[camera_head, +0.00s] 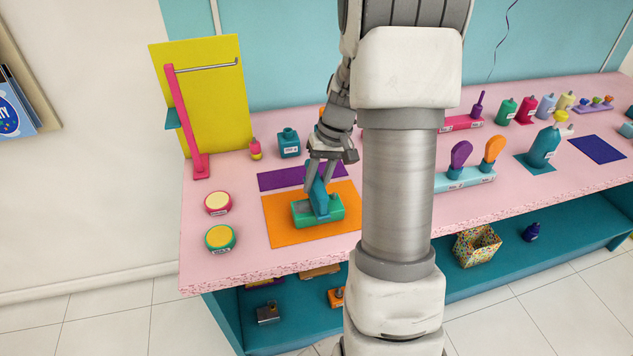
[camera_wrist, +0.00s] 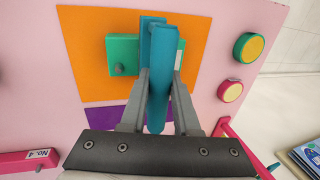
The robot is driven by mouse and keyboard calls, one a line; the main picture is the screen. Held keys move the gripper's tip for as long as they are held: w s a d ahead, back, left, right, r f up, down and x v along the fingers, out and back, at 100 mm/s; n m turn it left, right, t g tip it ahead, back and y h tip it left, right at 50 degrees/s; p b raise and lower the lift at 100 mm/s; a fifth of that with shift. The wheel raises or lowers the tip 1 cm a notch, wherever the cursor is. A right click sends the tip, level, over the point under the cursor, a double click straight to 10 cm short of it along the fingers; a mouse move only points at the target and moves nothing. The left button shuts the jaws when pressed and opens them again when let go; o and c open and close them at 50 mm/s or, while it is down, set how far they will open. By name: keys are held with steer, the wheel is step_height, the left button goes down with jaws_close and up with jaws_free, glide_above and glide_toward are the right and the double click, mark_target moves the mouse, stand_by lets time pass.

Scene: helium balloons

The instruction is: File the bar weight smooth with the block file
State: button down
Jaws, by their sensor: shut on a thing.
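My gripper (camera_head: 320,180) is shut on a teal handled tool (camera_head: 318,194), which I take for the block file. In the wrist view the tool (camera_wrist: 158,72) stands between the two fingers of my gripper (camera_wrist: 163,95). It is over the middle of a green block (camera_head: 334,212), which I take for the bar weight, and appears to touch its top. The bar weight (camera_wrist: 123,48) lies on the orange mat (camera_head: 282,229). A grey patch shows at its left end in the head view. The tool hides the bar weight's middle.
A purple mat (camera_head: 279,180) lies behind the orange one. Two round yellow pads, red-rimmed (camera_head: 218,203) and green-rimmed (camera_head: 220,238), sit left. A white-labelled holder with paddles (camera_head: 463,180) stands right.

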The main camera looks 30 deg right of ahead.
step_height(320, 180, up, 6)
steer(key=p, duration=0.4)
